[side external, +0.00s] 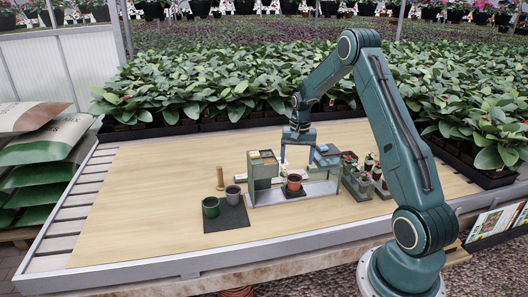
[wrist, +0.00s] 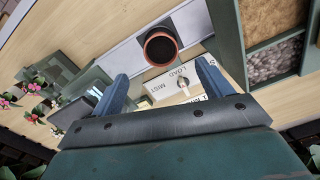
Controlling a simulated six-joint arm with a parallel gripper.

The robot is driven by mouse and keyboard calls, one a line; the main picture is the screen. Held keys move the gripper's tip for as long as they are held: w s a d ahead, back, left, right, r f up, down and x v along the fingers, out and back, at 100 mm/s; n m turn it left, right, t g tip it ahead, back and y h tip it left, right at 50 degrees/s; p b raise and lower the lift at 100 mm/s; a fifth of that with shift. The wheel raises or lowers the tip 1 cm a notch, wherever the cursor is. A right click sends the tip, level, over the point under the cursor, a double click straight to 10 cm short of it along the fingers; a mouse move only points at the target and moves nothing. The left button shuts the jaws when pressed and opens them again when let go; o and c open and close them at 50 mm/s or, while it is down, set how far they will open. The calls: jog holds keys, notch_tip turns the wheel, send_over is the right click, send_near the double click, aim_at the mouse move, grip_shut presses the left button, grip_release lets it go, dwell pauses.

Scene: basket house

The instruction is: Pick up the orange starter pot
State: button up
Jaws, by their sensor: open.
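The orange starter pot (side external: 294,182) stands upright on a small dark pad in the open bay of a grey metal stand (side external: 318,190). It shows dark inside from above in the wrist view (wrist: 160,47). My gripper (side external: 298,158) is open and empty, pointing down behind and above the pot. In the wrist view my two blue fingers (wrist: 164,84) are spread wide, with the pot beyond their tips and not between them. A white panel with "LOAD" and "MIST" lettering (wrist: 180,82) and a small knob lies between the fingers and the pot.
Green pot (side external: 210,207) and grey pot (side external: 233,194) stand on a dark mat (side external: 228,218) to the left, near a wooden peg (side external: 220,178). Raised bins (side external: 263,168) flank the bay. Potted flowers (side external: 358,180) stand right. The table's left side is clear.

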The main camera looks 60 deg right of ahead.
send_over(294, 180)
jog(key=shift+s+d+f, duration=0.1)
jog(key=shift+f, duration=1.05)
jog(key=shift+s+f, duration=0.1)
jog(key=shift+f, duration=1)
jog(key=shift+f, duration=0.1)
jog(key=shift+w+f, duration=0.15)
jog(key=shift+f, duration=2.3)
jog(key=shift+c, duration=0.5)
jog(key=c, duration=1)
jog(key=shift+c, duration=0.2)
jog(key=shift+r, duration=0.1)
notch_tip(294, 180, up, 20)
